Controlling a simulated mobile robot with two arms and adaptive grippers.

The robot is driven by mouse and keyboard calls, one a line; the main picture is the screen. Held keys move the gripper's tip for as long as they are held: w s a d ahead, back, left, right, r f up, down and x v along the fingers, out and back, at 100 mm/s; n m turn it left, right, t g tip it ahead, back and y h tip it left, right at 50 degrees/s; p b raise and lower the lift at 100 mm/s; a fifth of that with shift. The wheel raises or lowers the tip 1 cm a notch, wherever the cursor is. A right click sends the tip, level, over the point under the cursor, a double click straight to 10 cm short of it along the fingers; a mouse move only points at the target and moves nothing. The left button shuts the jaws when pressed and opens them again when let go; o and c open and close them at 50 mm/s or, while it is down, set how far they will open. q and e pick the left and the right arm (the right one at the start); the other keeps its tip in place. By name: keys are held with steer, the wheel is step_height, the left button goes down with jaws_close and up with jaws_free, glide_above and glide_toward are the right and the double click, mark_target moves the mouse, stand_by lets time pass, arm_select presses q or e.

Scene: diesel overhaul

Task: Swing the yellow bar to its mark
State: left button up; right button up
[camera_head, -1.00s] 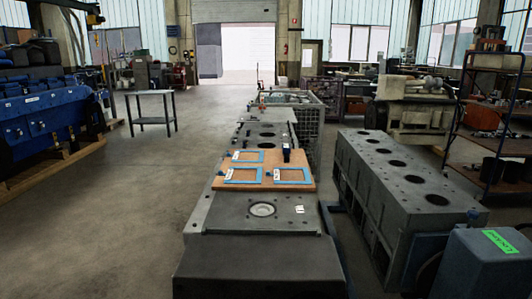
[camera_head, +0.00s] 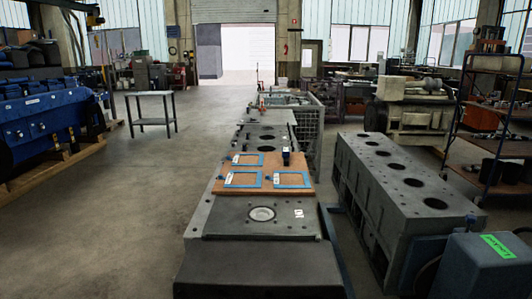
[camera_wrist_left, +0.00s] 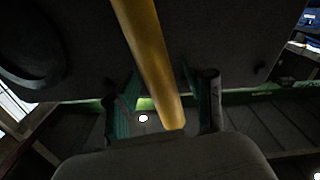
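The yellow bar (camera_wrist_left: 152,62) shows in the left wrist view. It runs from the top edge down and slightly right, and its lower end lies between the two fingers of my left gripper (camera_wrist_left: 164,98). The fingers stand apart with a visible gap on each side of the bar, so the gripper looks open around it. I cannot tell whether either finger touches it. The bar's far end is out of frame, and I see no mark for it. Neither gripper shows in the head view, and I cannot make out the bar there.
A long grey bench (camera_head: 200,222) carries a wooden board (camera_head: 206,188) with blue frames. A grey engine block (camera_head: 390,179) stands to its right, a blue engine (camera_head: 42,118) at far left. A small table (camera_head: 150,93) stands behind. The floor left of the bench is clear.

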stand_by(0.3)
arm_select(q)
steer(key=shift+s+a, duration=0.1)
steer(key=shift+s, duration=0.25)
steer(key=s+p, duration=0.3)
steer(key=s, duration=0.3)
steer(key=shift+s, duration=0.15)
stand_by(0.9)
